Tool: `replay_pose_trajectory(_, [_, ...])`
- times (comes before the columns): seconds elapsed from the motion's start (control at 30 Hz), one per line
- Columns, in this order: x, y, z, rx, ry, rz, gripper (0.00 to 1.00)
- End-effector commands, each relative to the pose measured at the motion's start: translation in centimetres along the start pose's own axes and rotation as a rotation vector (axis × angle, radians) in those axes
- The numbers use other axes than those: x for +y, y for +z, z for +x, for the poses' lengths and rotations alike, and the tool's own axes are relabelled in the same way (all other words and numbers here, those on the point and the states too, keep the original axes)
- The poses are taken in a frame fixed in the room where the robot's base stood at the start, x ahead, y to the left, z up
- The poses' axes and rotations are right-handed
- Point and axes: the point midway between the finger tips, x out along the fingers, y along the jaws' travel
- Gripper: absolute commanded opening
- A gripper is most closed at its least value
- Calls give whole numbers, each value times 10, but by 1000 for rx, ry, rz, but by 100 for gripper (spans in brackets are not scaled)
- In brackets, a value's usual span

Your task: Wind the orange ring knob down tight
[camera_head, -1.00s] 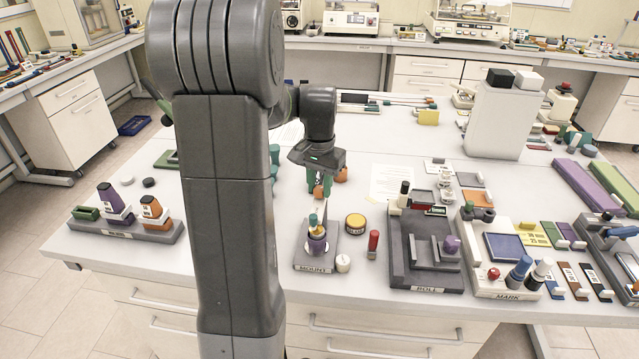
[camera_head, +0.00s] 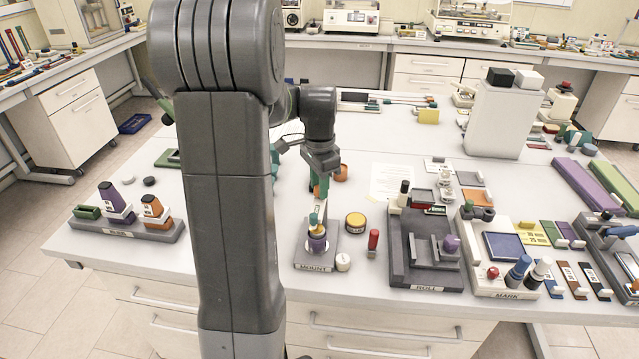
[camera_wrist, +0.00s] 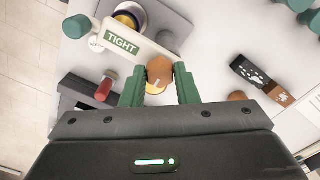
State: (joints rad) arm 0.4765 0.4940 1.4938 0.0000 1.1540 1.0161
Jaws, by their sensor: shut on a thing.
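My gripper (camera_head: 319,192) reaches down just behind the mount stand (camera_head: 313,267). In the wrist view its green fingers (camera_wrist: 160,88) are shut on a rounded orange knob (camera_wrist: 158,70). The knob is at the near end of a pale bar (camera_wrist: 130,42) with a green label reading TIGHT. A teal cylinder (camera_wrist: 76,27) stands at the bar's other end; it also shows above the mount in the head view (camera_head: 313,219). A purple cylinder (camera_head: 317,244) stands on the mount. The bar partly covers the round purple and yellow part (camera_wrist: 130,14) in the wrist view. The knob's underside is hidden.
Another orange piece (camera_head: 341,172) is close behind my gripper. The grey roll fixture (camera_head: 425,272) is further right. Clear table lies left of my gripper.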

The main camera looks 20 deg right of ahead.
Motion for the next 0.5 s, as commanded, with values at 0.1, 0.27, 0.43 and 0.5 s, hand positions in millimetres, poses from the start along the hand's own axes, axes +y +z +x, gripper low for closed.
replay_pose_trajectory(0.1, [0,-1,-1,2,-1,5,5])
replay_pose_trajectory(0.27, [0,-1,-1,2,-1,5,5])
replay_pose_trajectory(0.43, [0,-1,-1,2,-1,4,33])
replay_pose_trajectory(0.5, [0,0,-1,2,-1,4,47])
